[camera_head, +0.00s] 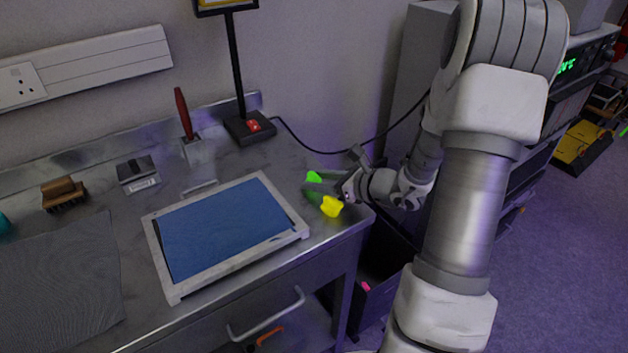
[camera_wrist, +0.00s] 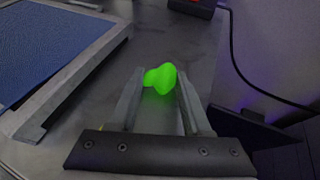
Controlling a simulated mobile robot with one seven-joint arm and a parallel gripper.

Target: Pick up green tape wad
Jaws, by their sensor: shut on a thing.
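The green tape wad (camera_head: 313,177) is a small bright lump near the right end of the metal bench. In the wrist view the green wad (camera_wrist: 163,77) sits between the tips of my two fingers. My gripper (camera_head: 317,187) reaches in from the right and is shut on it; the fingers also show in the wrist view (camera_wrist: 160,95). Part of the wad stands out beyond the fingertips. I cannot tell whether it touches the bench top or is slightly above it. A yellow lump (camera_head: 331,206) lies just in front of my fingers, close to the bench's front edge.
A framed blue panel (camera_head: 225,225) lies left of my gripper. A stand with a red switch (camera_head: 250,128) is behind, its black cable running right. A brush (camera_head: 63,193), a red-handled tool (camera_head: 184,113) and a grey mat (camera_head: 60,285) are farther left. An open drawer hangs below right.

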